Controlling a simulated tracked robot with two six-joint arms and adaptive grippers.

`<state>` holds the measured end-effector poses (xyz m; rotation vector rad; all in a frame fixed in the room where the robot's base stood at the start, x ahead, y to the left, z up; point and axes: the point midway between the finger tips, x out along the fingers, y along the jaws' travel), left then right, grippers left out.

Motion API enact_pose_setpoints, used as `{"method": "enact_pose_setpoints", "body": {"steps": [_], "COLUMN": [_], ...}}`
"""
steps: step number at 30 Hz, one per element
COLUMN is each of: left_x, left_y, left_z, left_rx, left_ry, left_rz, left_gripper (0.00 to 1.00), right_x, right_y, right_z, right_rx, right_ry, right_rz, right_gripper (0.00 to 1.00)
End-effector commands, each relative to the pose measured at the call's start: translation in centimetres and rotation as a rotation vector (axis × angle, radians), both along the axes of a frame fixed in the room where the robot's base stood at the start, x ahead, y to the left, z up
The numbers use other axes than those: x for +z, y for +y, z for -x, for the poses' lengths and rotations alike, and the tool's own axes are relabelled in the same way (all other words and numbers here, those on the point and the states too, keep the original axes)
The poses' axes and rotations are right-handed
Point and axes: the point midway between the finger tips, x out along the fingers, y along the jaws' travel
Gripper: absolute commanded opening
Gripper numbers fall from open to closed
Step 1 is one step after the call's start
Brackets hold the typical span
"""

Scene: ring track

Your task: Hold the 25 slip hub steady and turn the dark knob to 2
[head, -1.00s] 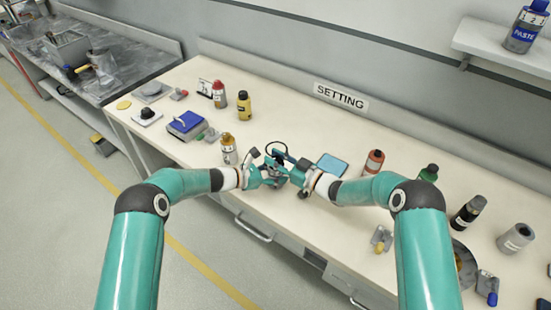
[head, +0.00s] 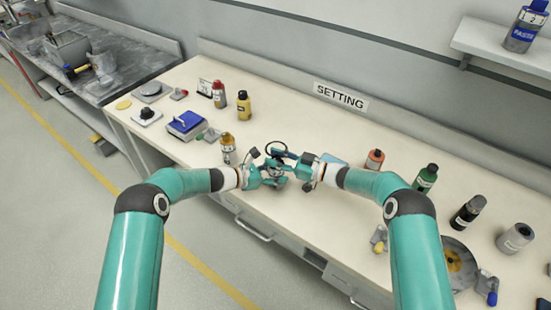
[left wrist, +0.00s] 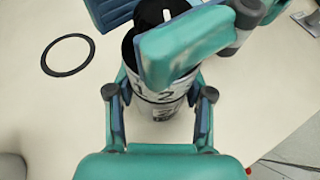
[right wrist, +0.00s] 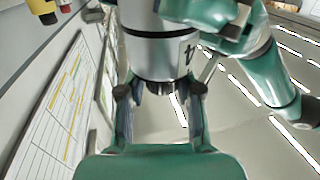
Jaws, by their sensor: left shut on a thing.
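The slip hub (left wrist: 160,100), a pale cylinder with dark digits, stands between the fingers of my left gripper (left wrist: 160,92), which is shut on it; the gripper also shows in the head view (head: 268,174). The dark knob (left wrist: 150,14) with a white mark is at the hub's top, partly covered by my teal right gripper. In the right wrist view the hub (right wrist: 158,55) shows a 4, with a dark part beyond its edge. My right gripper (right wrist: 160,92) has its fingers apart near that end; contact cannot be told.
A black ring (left wrist: 68,55) lies flat behind the hub. A blue pad (head: 333,159) is partly hidden by my right wrist. A SETTING sign (head: 341,96) is on the wall; several bottles stand at right.

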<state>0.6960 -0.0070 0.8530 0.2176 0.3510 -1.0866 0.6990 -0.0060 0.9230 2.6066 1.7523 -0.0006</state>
Motion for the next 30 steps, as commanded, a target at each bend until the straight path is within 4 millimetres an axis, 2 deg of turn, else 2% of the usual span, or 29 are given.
{"method": "enact_pose_setpoints", "body": {"steps": [1,3,12,16,20,30], "left_x": [-0.2,-0.2,-0.2,-0.2,-0.2,-0.2], "left_y": [0.1,0.1,0.1,0.1,0.1,0.1], "left_z": [0.1,0.1,0.0,0.0,0.0,0.0], "left_rx": [0.000,0.000,0.002,0.002,0.004,0.003], "left_ry": [0.003,0.004,0.004,0.004,0.005,0.004], "left_rz": [-0.002,-0.001,-0.001,-0.001,-0.001,0.000], "left_gripper": [0.10,0.10,0.10,0.10,0.10,0.10], "right_x": [0.1,0.1,0.0,0.0,0.0,-0.1], "right_y": [-0.2,-0.2,0.0,-0.6,-2.1,-8.3], "right_z": [-0.2,-0.1,0.0,0.2,0.8,3.2], "right_rx": [-0.006,-0.005,0.001,0.000,-0.002,-0.004], "right_ry": [-0.003,-0.002,0.000,0.001,0.002,0.001], "right_rz": [0.000,0.000,-0.001,0.000,-0.001,-0.001], "right_gripper": [0.44,0.55,0.56,0.56,0.56,0.56]}}
